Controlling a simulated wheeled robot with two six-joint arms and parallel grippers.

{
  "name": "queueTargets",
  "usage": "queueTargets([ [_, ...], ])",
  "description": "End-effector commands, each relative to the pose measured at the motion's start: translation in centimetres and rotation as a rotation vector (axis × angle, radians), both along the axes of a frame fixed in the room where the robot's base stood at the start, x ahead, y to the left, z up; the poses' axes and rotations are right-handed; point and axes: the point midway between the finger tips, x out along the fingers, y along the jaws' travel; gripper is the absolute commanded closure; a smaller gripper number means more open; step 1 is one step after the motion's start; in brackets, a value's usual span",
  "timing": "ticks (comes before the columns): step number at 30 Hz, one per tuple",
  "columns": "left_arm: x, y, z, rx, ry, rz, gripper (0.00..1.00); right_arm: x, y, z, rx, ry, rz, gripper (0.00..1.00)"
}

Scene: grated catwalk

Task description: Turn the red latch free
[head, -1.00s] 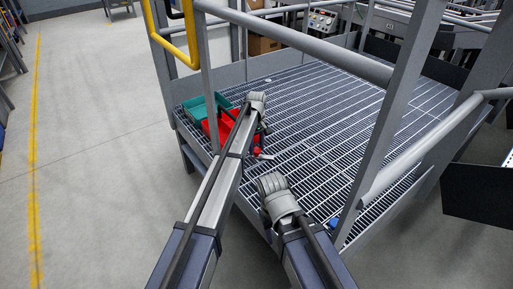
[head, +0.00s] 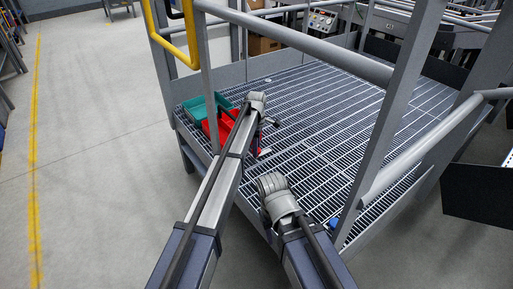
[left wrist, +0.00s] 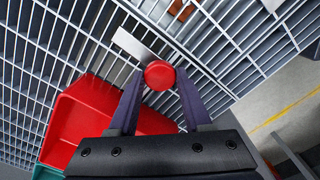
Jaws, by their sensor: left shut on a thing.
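The red latch shows in the left wrist view as a round red knob (left wrist: 160,76) with a flat pale metal strip running from it to the upper left. My left gripper (left wrist: 159,88) is shut on the knob, one dark finger on each side. In the head view my left forearm hangs down at the catwalk's near side and hides most of this gripper. Small red and pale bits show just right of it, too small to tell apart surely. My right gripper does not show; only my right arm's links are seen.
A red bin (head: 212,131) and a teal bin (head: 194,108) stand left of my left arm on the grating (head: 330,120). Grey posts and rails (head: 395,130) enclose the catwalk. A blue object (head: 334,222) lies near the front edge. The grating's middle is clear.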

Motion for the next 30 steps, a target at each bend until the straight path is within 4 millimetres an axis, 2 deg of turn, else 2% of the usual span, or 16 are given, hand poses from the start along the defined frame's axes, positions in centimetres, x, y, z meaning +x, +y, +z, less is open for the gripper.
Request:
queueTargets([
  [20,0.01,0.03,0.0,0.0,0.0,0.054,1.0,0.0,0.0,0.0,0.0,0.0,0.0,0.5],
  [21,0.0,0.03,0.0,0.0,0.0,0.054,0.48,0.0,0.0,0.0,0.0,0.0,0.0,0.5],
  [28,0.0,0.02,0.0,0.0,0.0,0.052,0.22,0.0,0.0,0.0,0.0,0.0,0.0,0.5],
  [30,0.0,0.02,0.0,0.0,0.0,0.052,0.21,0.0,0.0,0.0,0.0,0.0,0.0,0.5],
])
